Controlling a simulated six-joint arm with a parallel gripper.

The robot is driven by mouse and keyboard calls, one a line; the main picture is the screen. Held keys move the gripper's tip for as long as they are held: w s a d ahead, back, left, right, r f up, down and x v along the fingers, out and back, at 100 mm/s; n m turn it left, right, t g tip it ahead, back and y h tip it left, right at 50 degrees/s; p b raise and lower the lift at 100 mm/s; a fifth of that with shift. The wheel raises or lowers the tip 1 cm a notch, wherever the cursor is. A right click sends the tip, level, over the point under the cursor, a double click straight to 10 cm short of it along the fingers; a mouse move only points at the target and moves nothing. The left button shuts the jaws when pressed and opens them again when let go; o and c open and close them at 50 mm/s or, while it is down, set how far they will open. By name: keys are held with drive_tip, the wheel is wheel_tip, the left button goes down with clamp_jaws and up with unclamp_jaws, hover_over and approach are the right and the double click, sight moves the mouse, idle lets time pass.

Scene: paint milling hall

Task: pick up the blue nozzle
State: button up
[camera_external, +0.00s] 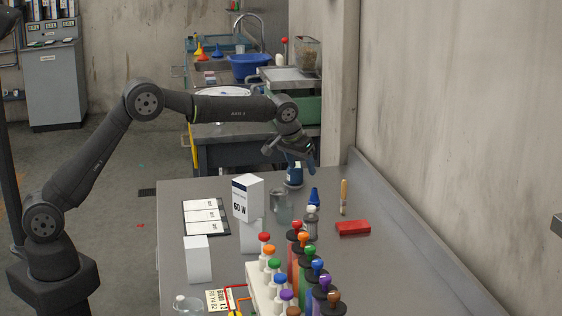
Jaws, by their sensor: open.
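The blue nozzle (314,196) is a small blue cone, tip up, in the middle of the grey table. It shows just behind a small grey bottle (312,221) with a white cap, which hides its lower part. My gripper (290,156) is open, pointing down at the back of the table, farther back and to the left of the nozzle in the picture. A dark blue container (294,176) shows right below my gripper; I cannot tell whether it lies between the fingers or behind them.
White boxes (249,198) stand to the left. A rack of colour-capped tubes (262,290) fills the front. The table's right side is clear, beside a wall.

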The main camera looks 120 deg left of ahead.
approach(312, 195)
drive_tip(key=x, duration=0.5)
drive_tip(key=shift+d, duration=0.2)
drive_tip(key=shift+x, duration=3.2)
drive_tip(key=shift+a+r, duration=0.1)
drive_tip(key=shift+a, duration=0.05)
drive_tip(key=c, duration=1.1)
